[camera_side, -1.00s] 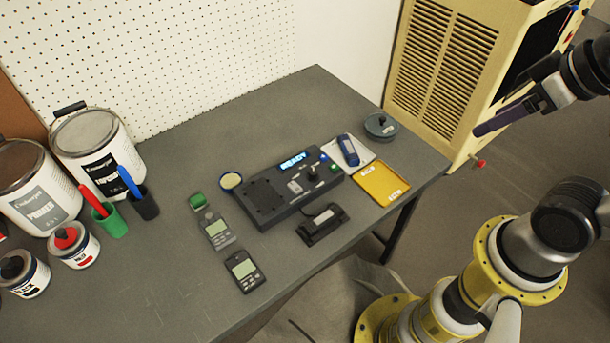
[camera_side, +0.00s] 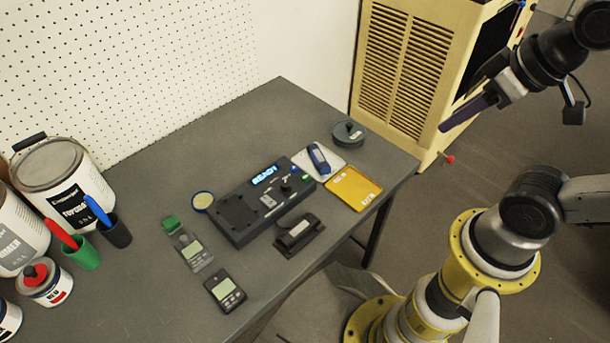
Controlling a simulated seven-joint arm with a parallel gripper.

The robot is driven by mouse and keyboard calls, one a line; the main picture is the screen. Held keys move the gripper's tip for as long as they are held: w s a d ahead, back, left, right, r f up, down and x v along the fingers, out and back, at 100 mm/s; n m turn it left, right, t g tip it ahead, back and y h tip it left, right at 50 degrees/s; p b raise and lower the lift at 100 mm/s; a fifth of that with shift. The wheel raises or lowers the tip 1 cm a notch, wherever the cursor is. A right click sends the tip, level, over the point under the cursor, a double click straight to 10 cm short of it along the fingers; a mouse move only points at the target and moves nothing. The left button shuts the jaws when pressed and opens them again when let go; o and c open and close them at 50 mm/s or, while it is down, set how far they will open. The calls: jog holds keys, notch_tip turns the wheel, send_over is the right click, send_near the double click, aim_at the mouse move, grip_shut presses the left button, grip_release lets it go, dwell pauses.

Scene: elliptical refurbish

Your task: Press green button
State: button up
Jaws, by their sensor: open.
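The black control box (camera_side: 252,211) lies on the grey table with a lit blue display reading "READY" (camera_side: 265,175). A small green button (camera_side: 306,177) shows at the right end of its top, beside a small blue light (camera_side: 295,168) and a black knob (camera_side: 285,186). My gripper (camera_side: 462,114) is at the upper right, beyond the table's right edge and well apart from the box. Its dark purple fingers point down and left. It is open and nothing shows between the fingers.
A yellow tray (camera_side: 354,190), a blue device on a white pad (camera_side: 319,159) and a round grey-green container (camera_side: 350,133) lie right of the box. A black holder (camera_side: 298,235) sits in front. Handheld meters (camera_side: 225,291) and paint cans (camera_side: 70,185) are left. The back of the table is clear.

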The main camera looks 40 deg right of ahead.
grip_shut()
dwell(1.4)
